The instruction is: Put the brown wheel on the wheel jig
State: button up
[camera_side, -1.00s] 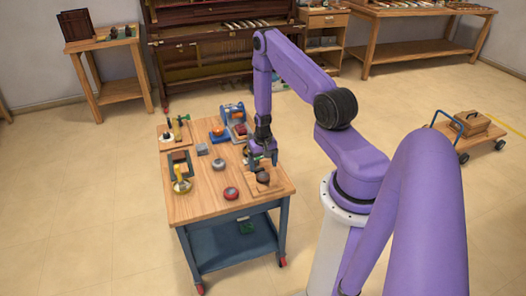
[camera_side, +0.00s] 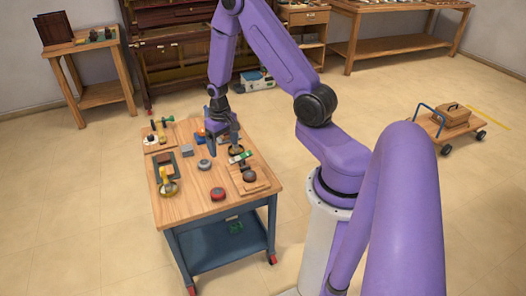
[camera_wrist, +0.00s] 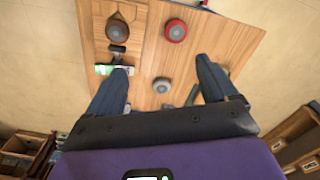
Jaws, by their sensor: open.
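The brown wheel (camera_side: 249,176) rests on a square wooden plate (camera_side: 262,186) at the table's right front corner. It also shows at the top left of the wrist view (camera_wrist: 118,29). The plate may be the wheel jig; whether the wheel is seated on a peg is hidden. My gripper (camera_side: 223,149) is open and empty, raised above the middle of the table, behind and left of the brown wheel. In the wrist view its two fingers (camera_wrist: 160,85) are wide apart, with a grey wheel (camera_wrist: 162,85) below and between them.
A red wheel (camera_side: 217,193) lies left of the plate. A green-and-white item (camera_side: 240,157) lies just behind the brown wheel. A yellow-handled tool (camera_side: 168,187) and a dark frame (camera_side: 165,166) are at the left. The table's front left is clear.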

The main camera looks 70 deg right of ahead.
jog(key=s+a+r+n, duration=0.35)
jog(key=a+r, duration=0.25)
jog(key=a, duration=0.3)
jog(key=s+a+r+n, duration=0.3)
jog(key=a+r+n, duration=0.2)
jog(key=a+r, duration=0.3)
jog(key=s+a+r+n, duration=0.2)
jog(key=s+r+n, duration=0.1)
jog(key=s, duration=0.5)
jog(key=s+a+r+n, duration=0.3)
jog(key=s+n, duration=0.2)
jog(key=s, duration=0.3)
jog(key=shift+s+a+r, duration=0.15)
jog(key=shift+s, duration=0.2)
